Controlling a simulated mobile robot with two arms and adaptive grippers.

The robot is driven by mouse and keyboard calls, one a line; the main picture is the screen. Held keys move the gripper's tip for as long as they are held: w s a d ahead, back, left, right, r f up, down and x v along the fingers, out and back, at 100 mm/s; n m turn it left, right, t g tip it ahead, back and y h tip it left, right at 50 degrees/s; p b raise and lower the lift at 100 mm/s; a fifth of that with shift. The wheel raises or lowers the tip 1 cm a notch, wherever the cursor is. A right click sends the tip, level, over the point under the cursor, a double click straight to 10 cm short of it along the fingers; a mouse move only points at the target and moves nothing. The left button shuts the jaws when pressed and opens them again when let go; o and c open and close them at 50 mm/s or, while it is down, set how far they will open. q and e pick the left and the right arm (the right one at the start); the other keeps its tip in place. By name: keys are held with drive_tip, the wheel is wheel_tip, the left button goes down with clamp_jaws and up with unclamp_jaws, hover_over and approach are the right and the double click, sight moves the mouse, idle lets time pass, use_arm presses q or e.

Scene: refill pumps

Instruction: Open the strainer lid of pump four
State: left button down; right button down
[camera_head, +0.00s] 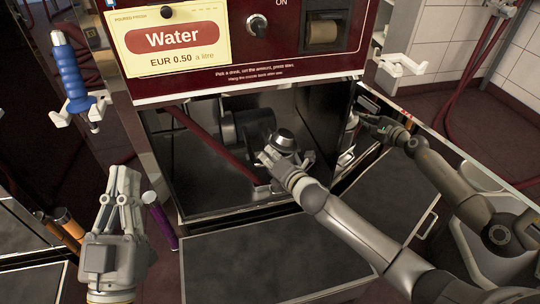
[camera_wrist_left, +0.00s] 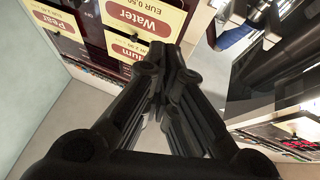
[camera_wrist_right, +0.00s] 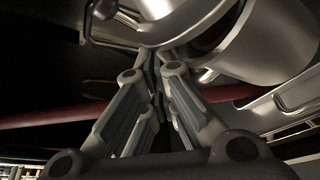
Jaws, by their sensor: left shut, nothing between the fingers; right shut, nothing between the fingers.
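The pump with the Water sign (camera_head: 172,40) has an open lower bay with dark machinery inside. A round silver strainer part with a cap (camera_head: 284,139) sits in the bay. It looms large in the right wrist view as a shiny metal body (camera_wrist_right: 275,50) with a dark gap beside it; I cannot tell whether its lid is open. My right gripper (camera_head: 264,157) is shut and empty, its tips at the strainer's left side; its fingertips (camera_wrist_right: 152,52) are just under the metal, contact unclear. My left gripper (camera_head: 124,172) is shut and empty, pointing up outside the bay at left.
A dark red hose (camera_head: 205,138) crosses the bay, and it passes behind my right fingers in the right wrist view (camera_wrist_right: 50,117). A blue-handled nozzle (camera_head: 70,72) hangs at left. A dark panel (camera_head: 270,255) lies before the bay.

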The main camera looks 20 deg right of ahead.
drive_tip(key=shift+d+r, duration=0.2)
idle(0.4)
